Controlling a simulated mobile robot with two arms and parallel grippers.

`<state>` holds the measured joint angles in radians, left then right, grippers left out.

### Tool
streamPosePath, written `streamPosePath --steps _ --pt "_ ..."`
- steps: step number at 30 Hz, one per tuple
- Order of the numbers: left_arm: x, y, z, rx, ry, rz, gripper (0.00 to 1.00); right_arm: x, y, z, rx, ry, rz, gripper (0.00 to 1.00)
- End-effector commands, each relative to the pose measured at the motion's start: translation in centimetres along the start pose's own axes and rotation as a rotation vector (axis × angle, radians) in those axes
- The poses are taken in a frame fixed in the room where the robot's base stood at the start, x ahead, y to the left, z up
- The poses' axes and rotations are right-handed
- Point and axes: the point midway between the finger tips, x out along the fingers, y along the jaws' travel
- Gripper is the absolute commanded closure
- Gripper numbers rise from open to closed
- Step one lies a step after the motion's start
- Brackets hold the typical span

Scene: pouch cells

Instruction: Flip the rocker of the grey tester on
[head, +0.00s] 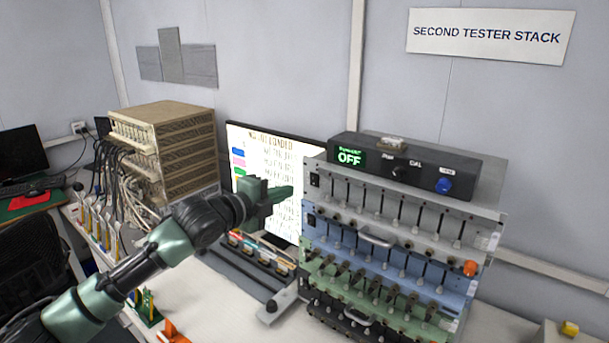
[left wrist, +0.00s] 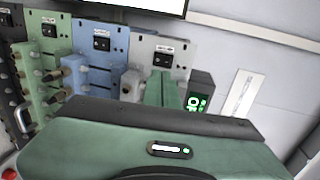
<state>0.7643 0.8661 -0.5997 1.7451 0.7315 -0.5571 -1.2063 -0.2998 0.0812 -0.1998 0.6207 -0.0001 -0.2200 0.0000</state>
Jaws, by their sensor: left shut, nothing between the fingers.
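The grey tester (head: 400,200) is the top unit of the stack on the bench at right. Its black rocker (head: 314,180) sits at the left end of its front. In the left wrist view the grey panel (left wrist: 145,48) and its rocker (left wrist: 163,60) show just beyond my fingers; I cannot tell which way the rocker is tipped. My left gripper (head: 288,192) is shut and empty, its green fingertips pointing at the rocker end of the stack. The fingers (left wrist: 163,90) also show in the wrist view, apparently short of the rocker. My right gripper is not in view.
A black box (head: 420,165) with a green "OFF" display tops the stack. Blue (head: 385,250) and green (head: 370,285) testers sit below the grey one. A monitor (head: 270,150) stands behind my gripper. A cabled brown rack (head: 170,150) stands at left.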

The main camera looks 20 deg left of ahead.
Motion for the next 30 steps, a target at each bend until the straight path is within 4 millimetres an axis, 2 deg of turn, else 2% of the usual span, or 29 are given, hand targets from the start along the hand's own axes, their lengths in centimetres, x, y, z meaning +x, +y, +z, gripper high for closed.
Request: streamPosePath --steps 1,6,12,18,30 --pt "1.2 -0.6 -0.1 -0.006 0.001 -0.001 1.00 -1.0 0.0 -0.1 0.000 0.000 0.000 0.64" --pt "4.6 -0.5 -0.1 -0.004 0.001 0.001 1.00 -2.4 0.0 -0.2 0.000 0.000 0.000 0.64" --pt "7.1 -1.3 0.0 -0.001 -0.001 -0.001 1.00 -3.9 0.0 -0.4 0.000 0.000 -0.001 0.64" --pt "8.0 -1.3 0.0 0.000 0.000 0.001 1.00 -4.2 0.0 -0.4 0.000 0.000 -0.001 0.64" --pt "8.3 -1.1 0.1 0.000 0.000 0.000 1.00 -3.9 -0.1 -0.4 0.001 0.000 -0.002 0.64"
